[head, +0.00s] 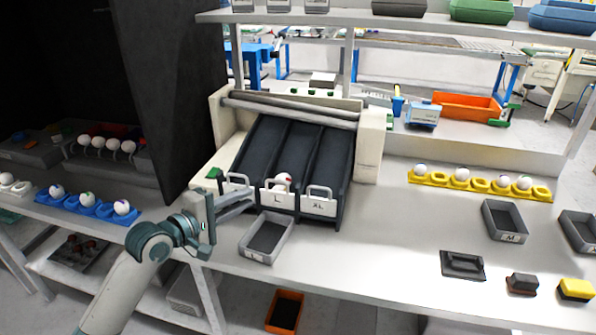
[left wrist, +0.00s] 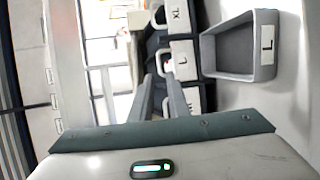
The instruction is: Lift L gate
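The L gate (head: 278,195) is a white plate with a loop handle at the foot of the middle dark chute. It stands down, with a white egg (head: 283,178) bearing a red mark behind it. It also shows in the left wrist view (left wrist: 184,68). My left gripper (head: 250,196) is in front of the left-hand gate, its fingers pointing right toward the L gate. In the left wrist view, its two fingers (left wrist: 158,78) are apart with a gap between them, close to the L gate's handle. I cannot tell whether they touch it. My right gripper is out of view.
The XL gate (head: 318,203) is right of the L gate; another gate (head: 238,183) is left. A grey L tray (head: 266,254) sits below on the table. Egg holders (head: 430,181) and an M tray (head: 520,222) are to the right. A dark panel (head: 165,90) rises at left.

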